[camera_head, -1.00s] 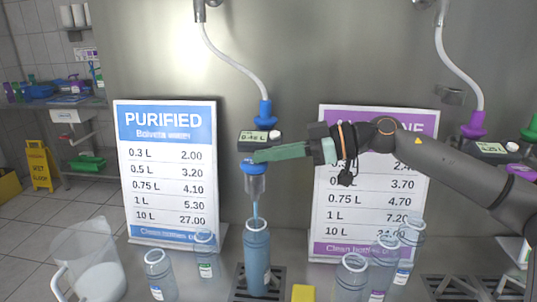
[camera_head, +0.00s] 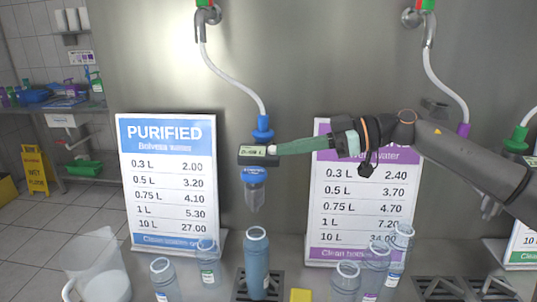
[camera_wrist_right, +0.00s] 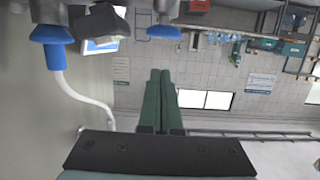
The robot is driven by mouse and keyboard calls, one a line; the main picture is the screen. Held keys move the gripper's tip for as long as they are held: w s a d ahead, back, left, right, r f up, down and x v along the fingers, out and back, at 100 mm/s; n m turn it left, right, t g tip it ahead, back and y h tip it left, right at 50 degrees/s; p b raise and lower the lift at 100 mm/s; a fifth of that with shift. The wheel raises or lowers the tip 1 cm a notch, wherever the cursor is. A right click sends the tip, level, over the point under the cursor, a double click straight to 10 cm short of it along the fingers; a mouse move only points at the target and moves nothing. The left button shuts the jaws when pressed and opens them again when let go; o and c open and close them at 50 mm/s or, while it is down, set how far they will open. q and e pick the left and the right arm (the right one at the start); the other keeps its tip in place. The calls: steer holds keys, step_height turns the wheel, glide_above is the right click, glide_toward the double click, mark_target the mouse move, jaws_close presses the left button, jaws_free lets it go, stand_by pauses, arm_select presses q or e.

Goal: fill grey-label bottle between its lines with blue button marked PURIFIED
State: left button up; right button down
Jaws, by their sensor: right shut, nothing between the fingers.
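A blue-tinted bottle (camera_head: 257,268) stands upright on the drain grate under the purified nozzle (camera_head: 255,195). Its small label is partly turned away, and its colour and fill lines are too small to read. No water stream shows from the nozzle. The dispenser head (camera_head: 254,157) has a lit display and a blue collar (camera_head: 254,174); the lettering on the collar is too small to read. My right gripper (camera_head: 277,149) is shut and empty, its green fingertips at the right side of the dispenser head. In the right wrist view the green fingers (camera_wrist_right: 160,100) lie together. My left gripper is out of view.
Clear bottles stand left (camera_head: 208,265) and right (camera_head: 346,283) of the grate. A white jug (camera_head: 100,285) is at the front left. Price boards (camera_head: 172,185) stand behind, and a yellow block (camera_head: 300,295) lies at the front edge.

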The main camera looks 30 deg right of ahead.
steer(key=v, duration=0.5)
steer(key=shift+d+b, duration=0.15)
steer(key=shift+b, duration=0.2)
steer(key=shift+s, duration=0.1)
stand_by(1.0)
